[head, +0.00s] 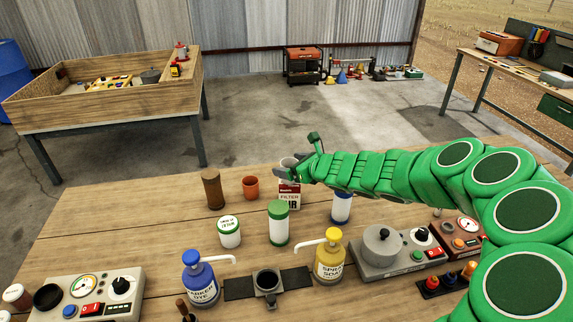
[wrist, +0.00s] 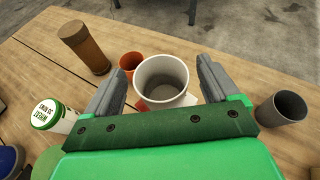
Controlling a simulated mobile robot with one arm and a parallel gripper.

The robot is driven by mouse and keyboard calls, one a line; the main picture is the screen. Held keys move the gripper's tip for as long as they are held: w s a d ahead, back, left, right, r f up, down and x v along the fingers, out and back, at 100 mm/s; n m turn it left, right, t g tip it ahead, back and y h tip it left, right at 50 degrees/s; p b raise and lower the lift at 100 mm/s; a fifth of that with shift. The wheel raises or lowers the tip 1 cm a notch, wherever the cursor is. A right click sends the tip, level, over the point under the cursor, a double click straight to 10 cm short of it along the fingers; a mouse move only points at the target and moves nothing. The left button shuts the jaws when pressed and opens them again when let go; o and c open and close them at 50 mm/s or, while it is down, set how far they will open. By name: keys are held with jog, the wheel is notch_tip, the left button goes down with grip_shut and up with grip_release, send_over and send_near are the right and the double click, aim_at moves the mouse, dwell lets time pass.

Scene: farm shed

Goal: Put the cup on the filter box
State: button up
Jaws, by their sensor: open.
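The white cup (head: 288,162) appears to stand upright on top of the filter box (head: 289,195), a small white and red carton on the wooden bench. In the wrist view the cup (wrist: 163,79) is between the two grey fingers of my gripper (wrist: 161,70), its open mouth facing up and empty. Corners of the filter box (wrist: 188,101) show under and beside it. My gripper (head: 301,158) is open around the cup, with a gap visible at the fingers. The cup's base is hidden in the wrist view.
An orange cup (head: 251,188) and a brown cylinder (head: 212,189) stand left of the box. A green-lidded jar (head: 229,232) and a green canister (head: 278,222) stand in front. A grey cup (wrist: 283,107) stands right of my gripper. The bench's back-left is clear.

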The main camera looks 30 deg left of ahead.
jog(key=v, duration=0.9)
jog(key=shift+d+r, duration=0.2)
jog(key=shift+s, duration=0.1)
